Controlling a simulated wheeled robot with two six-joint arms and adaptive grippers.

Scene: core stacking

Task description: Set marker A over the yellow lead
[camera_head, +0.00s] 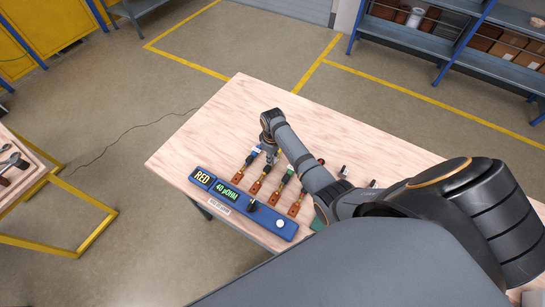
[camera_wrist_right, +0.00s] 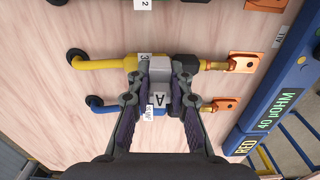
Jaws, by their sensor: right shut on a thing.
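My right gripper (camera_wrist_right: 160,80) is shut on marker A (camera_wrist_right: 159,100), a pale grey block with a black letter A. In the right wrist view the marker's top end lies across the yellow lead (camera_wrist_right: 100,62), between a "3" tag and a black sleeve. I cannot tell whether it touches the lead. The yellow lead runs from a black grommet to a copper lug (camera_wrist_right: 246,62). A blue lead (camera_wrist_right: 108,107) runs beside it, partly hidden by the gripper. In the head view my right gripper (camera_head: 270,152) is low over the leads. My left gripper is not in view.
A blue meter box (camera_head: 262,215) reading "RED" and "40 µOHM" lies along the table's near edge. More leads with copper lugs (camera_head: 294,209) lie to the right. The wooden table (camera_head: 225,110) is bare at the far left. Small dark pieces (camera_head: 343,171) stand right of my arm.

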